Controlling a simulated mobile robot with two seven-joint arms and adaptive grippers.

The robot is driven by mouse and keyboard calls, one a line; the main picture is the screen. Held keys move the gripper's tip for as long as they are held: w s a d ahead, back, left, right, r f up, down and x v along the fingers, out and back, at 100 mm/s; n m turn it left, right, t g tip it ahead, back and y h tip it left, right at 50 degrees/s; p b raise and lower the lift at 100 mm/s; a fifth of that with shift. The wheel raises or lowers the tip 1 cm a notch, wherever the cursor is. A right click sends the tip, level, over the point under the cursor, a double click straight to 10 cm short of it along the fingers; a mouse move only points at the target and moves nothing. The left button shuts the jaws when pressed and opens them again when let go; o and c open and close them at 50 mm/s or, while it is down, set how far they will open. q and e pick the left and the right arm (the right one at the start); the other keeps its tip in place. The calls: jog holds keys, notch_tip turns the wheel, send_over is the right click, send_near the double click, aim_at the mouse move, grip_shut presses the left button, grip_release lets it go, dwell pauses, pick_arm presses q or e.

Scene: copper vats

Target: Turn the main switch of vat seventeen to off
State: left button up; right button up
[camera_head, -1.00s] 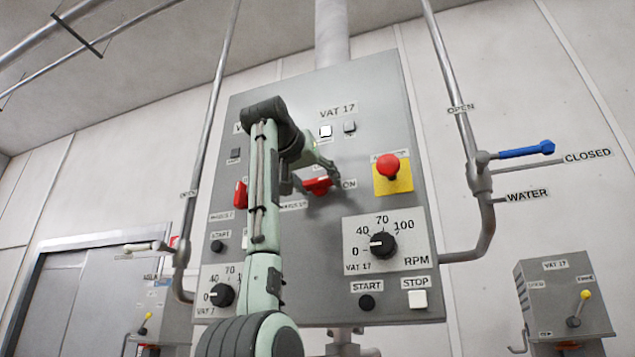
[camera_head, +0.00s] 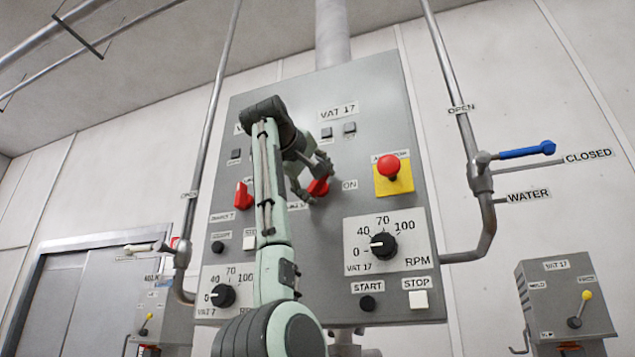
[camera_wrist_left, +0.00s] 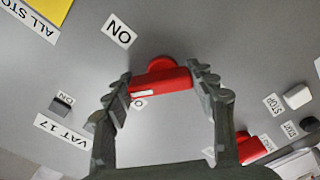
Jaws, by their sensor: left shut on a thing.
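The red main switch (camera_head: 319,187) of vat seventeen sits on the grey panel (camera_head: 380,110) under the VAT 17 label, left of the ON label (camera_head: 349,184). My left gripper (camera_head: 311,181) is at this switch and partly hides it. In the left wrist view the red handle (camera_wrist_left: 160,82) lies between the two fingers of the left gripper (camera_wrist_left: 163,84), which is shut on it. In the head view the handle stands steeply, turned away from the ON label. Any OFF label is hidden or unreadable. My right gripper is in neither view.
A second red switch (camera_head: 243,196), for vat 7, is close to the left of my arm. A red stop button (camera_head: 389,168) on a yellow plate is to the right. An RPM dial (camera_head: 382,246) is below. A blue valve handle (camera_head: 527,152) is farther right.

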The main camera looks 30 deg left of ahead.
pick_arm(q)
jog(key=n, duration=0.7)
jog(key=shift+a, duration=0.15)
dwell(0.6)
jog(key=o, duration=1.2)
jog(key=shift+s, duration=0.1)
jog(key=v, duration=1.2)
jog(key=x, duration=1.2)
